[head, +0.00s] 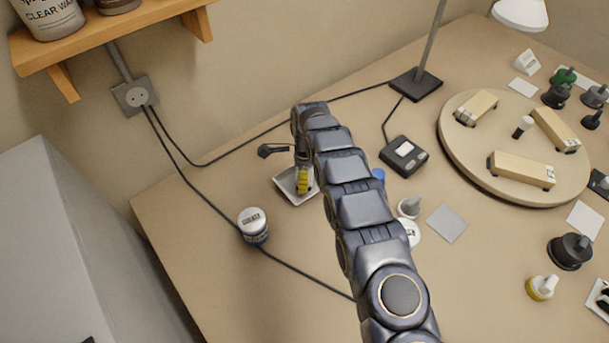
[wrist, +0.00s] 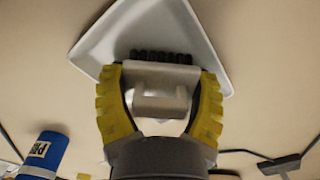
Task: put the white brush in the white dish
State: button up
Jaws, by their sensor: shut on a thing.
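The white dish (head: 284,183) lies on the table near the wall, left of my arm in the head view. It also shows in the wrist view (wrist: 200,30), behind my gripper. My gripper (wrist: 160,95), with yellow fingers, is shut on the white brush (wrist: 160,85), whose dark bristles point toward the dish. In the head view my gripper (head: 303,183) is over the dish, and the brush is hidden there. I cannot tell whether the bristles touch the dish.
A jar (head: 253,226) stands left of the dish, with a cable running past it. A black box (head: 404,156) and a lamp base (head: 416,84) lie to the right. A round board (head: 475,165) with wooden blocks fills the right side. A wooden shelf (head: 110,28) juts from the wall.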

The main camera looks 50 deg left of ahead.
jog(key=shift+f, duration=0.15)
jog(key=o, duration=1.1)
jog(key=shift+o, duration=0.2)
